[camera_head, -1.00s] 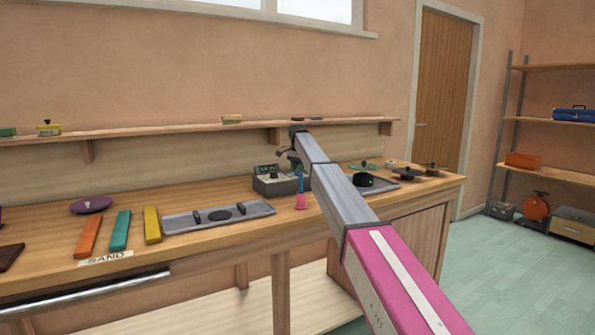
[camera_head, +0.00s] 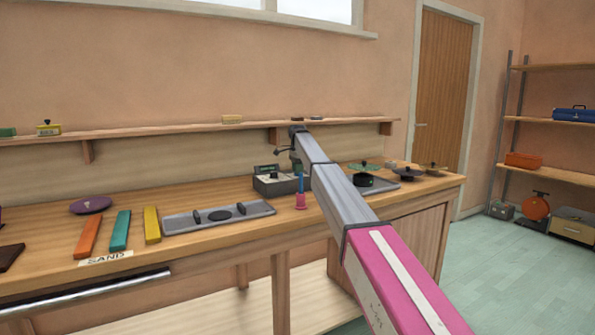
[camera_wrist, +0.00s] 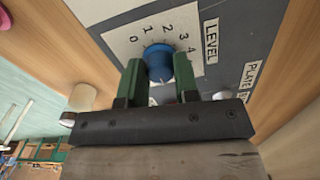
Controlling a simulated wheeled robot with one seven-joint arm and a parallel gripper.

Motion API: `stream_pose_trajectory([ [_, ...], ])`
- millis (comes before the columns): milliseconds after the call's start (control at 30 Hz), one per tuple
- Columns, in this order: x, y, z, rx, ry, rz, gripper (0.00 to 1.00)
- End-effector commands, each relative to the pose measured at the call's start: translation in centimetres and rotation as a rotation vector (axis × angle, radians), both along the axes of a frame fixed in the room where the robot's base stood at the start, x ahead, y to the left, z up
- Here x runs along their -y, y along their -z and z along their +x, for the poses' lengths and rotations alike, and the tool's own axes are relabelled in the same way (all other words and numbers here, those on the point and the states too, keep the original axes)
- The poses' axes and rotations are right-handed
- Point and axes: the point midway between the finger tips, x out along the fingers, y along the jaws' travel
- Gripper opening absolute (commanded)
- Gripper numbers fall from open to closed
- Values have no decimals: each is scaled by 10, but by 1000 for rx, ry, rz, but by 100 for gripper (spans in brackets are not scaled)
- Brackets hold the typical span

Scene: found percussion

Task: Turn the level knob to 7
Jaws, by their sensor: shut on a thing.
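The rest of the scale is hidden. My gripper (camera_wrist: 158,82) has its two green fingers on either side of the knob, shut on it. A small light mark shows on the knob's near side, but I cannot tell the exact setting. In the head view the grey control box (camera_head: 270,185) stands on the bench, and my arm partly hides the gripper there.
A pink and blue upright piece (camera_head: 300,200) stands close to the box's right front. A grey tray (camera_head: 180,224) lies to the left and another tray (camera_head: 408,187) to the right. A wall shelf (camera_head: 200,131) runs behind the bench.

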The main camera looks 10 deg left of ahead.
Motion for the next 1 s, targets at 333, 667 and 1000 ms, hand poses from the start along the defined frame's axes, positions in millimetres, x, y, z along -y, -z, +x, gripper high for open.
stream_pose_trajectory([
  [333, 0, -1, 0, 1, -1, 0, 54],
  [667, 0, -9, 1, 2, -2, 1, 54],
  [1000, -1, -61, 1, 3, -1, 1, 54],
])
